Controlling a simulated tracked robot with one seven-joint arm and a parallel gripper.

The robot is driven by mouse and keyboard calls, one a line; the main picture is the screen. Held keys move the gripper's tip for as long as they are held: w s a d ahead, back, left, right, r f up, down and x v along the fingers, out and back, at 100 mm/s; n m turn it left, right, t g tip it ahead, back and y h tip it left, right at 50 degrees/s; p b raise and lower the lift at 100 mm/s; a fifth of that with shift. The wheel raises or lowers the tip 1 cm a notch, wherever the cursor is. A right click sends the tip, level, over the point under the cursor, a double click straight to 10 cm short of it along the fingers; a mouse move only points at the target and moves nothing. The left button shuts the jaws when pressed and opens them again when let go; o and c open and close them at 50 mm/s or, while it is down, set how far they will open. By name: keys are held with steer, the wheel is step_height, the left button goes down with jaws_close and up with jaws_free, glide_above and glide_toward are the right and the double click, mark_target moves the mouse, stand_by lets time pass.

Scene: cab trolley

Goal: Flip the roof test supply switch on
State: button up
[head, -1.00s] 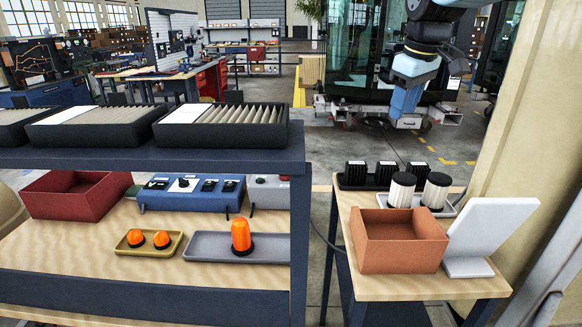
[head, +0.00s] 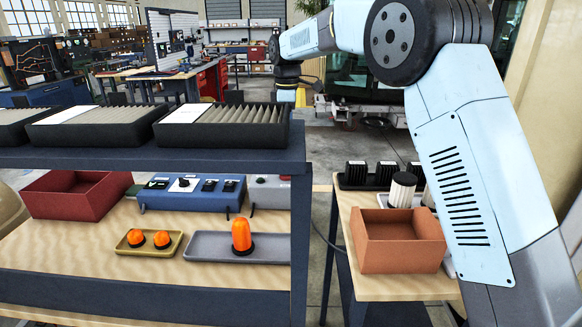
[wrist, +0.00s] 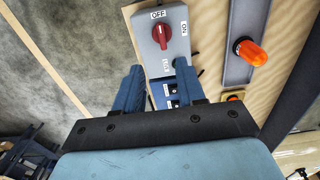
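A grey switch box (wrist: 155,55) with a red rotary knob (wrist: 162,33) shows in the wrist view. OFF is printed above the knob and ON to its right; the knob's long axis points roughly toward OFF. A small label below it is too small to read surely. In the head view the grey box (head: 268,188) stands at the right end of the blue control panel (head: 190,197), partly hidden by the shelf. My gripper (wrist: 158,70) is open and empty, its two blue fingers apart, short of the knob in the picture. In the head view its fingertips are hidden.
The upper shelf (head: 150,158) with black filter trays (head: 222,128) overhangs the panel. A grey tray (head: 205,245) with an orange lamp (head: 241,235) and a yellow tray (head: 140,250) lie in front. A red bin (head: 75,195) is left; an orange-brown box (head: 400,245) is on the right table.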

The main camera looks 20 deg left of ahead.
steer(key=f, duration=1.4)
steer(key=shift+a+f, duration=0.1)
steer(key=shift+a, duration=0.1)
jaws_close()
